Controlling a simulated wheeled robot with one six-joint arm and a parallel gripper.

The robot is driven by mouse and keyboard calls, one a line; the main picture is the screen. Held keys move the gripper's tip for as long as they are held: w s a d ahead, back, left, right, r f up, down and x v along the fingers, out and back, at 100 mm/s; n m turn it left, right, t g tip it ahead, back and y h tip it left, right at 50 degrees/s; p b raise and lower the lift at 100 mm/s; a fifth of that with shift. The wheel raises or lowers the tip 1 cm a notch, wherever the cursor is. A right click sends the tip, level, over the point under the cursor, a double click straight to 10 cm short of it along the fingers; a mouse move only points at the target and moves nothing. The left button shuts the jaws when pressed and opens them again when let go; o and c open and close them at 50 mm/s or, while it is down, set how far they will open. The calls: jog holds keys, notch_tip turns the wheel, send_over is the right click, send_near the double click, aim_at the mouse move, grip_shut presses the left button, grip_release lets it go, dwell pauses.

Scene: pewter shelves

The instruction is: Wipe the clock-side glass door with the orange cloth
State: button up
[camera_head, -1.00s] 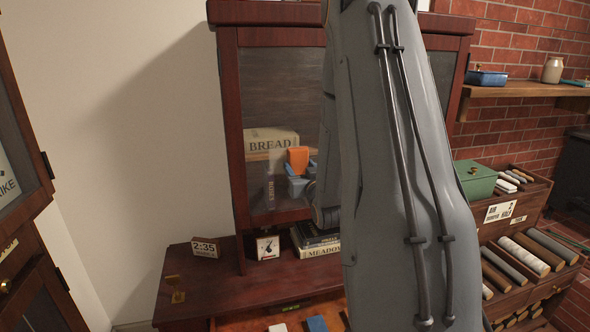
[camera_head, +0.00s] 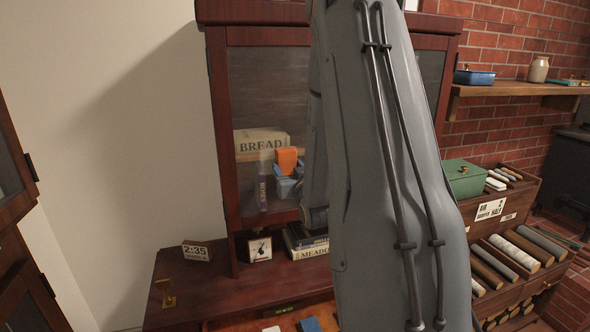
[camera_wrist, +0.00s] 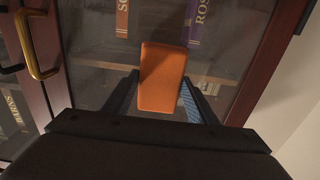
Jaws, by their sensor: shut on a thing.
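My gripper (camera_head: 288,178) is shut on the orange cloth (camera_head: 287,160), a flat orange block shape held upright at its tips. In the wrist view the cloth (camera_wrist: 163,78) sits between the two blue-grey fingers. The gripper is at the lower part of the left glass door (camera_head: 265,90), which is wood-framed and closed. I cannot tell whether the cloth touches the glass (camera_wrist: 115,88). A small white-faced dial clock (camera_head: 260,249) and a 2:35 clock (camera_head: 197,251) stand on the ledge below this door. My arm hides much of the cabinet's right half.
Behind the glass is a BREAD box (camera_head: 262,141). Books (camera_head: 308,243) lie on the ledge right of the dial clock. A brass handle (camera_wrist: 38,50) sits on the door frame in the wrist view. A green box (camera_head: 465,178) stands on the right shelves.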

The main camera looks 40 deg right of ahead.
aim_at(297, 160)
jog(key=shift+w+a+b, duration=0.3)
jog(key=shift+w+a, duration=0.1)
jog(key=shift+a, duration=0.85)
jog(key=shift+w+a+b, duration=0.25)
jog(key=shift+w+a, duration=0.2)
jog(key=shift+a, duration=0.8)
jog(key=shift+w+a+b, duration=0.3)
jog(key=shift+w+a, duration=0.1)
jog(key=shift+a, duration=0.85)
jog(key=shift+a+r+p, duration=0.1)
jog(key=shift+r+p, duration=0.5)
jog(key=shift+r, duration=0.4)
jog(key=shift+s+d, duration=0.3)
jog(key=shift+d, duration=0.65)
jog(key=shift+s+d, duration=0.25)
jog(key=shift+d, duration=0.7)
jog(key=shift+d, duration=0.1)
jog(key=shift+s+d, duration=0.1)
jog(key=shift+d, duration=0.1)
jog(key=s+d, duration=0.2)
jog(key=d, duration=0.4)
jog(key=shift+d+b, duration=0.2)
jog(key=shift+b, duration=0.25)
